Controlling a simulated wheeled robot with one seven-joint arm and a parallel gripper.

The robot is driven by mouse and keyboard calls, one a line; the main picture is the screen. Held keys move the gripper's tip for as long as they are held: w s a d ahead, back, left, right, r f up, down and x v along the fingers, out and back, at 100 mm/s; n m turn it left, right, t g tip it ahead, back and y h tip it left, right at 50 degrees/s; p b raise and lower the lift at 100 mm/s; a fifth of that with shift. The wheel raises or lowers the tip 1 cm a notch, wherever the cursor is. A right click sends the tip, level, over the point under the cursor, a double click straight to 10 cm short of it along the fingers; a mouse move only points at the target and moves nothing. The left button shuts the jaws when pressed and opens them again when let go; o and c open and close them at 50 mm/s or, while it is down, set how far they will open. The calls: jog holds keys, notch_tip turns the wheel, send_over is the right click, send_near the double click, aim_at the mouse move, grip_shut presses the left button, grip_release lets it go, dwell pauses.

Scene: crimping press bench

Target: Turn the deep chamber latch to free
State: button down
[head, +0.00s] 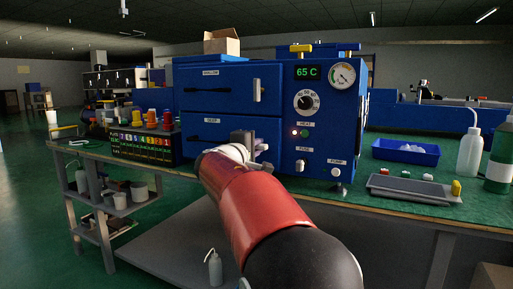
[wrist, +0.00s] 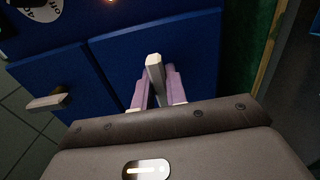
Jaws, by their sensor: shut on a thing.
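The blue press cabinet has two stacked drawer-like chamber doors in the head view. The deep chamber door (head: 205,135) is the lower one. Its grey metal latch (wrist: 155,72) stands between the two pinkish fingers of my gripper (wrist: 156,88) in the wrist view. My gripper (head: 250,143) is shut on this latch, which looks crosswise to the other chamber's latch. In the head view the gripper and arm hide most of it. The upper chamber's latch (head: 257,90) stands upright, and it also shows at left in the wrist view (wrist: 47,102).
A control panel with a dial gauge (head: 342,75), knob (head: 305,100) and 65 C display (head: 308,72) is right of the doors. A blue bin (head: 405,152), grey tray (head: 412,190) and bottles (head: 469,153) stand on the right bench. A rack of coloured items (head: 145,145) is at left.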

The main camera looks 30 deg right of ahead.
jog(key=shift+n, duration=0.3)
jog(key=n+p, duration=0.1)
jog(key=n, duration=0.2)
jog(key=shift+n, duration=0.4)
jog(key=n+p, duration=0.1)
jog(key=n, duration=0.3)
jog(key=shift+r+n+p, duration=0.1)
jog(key=shift+n+p, duration=0.2)
jog(key=shift+p, duration=0.1)
jog(key=n+p, duration=0.2)
jog(key=n, duration=0.2)
jog(key=shift+p, duration=0.3)
jog(key=n+p, duration=0.2)
jog(key=n, duration=0.2)
jog(key=shift+n+p, duration=0.3)
jog(key=shift+p, duration=0.05)
jog(key=c, duration=1.4)
grip_release()
jog(key=shift+c, duration=0.2)
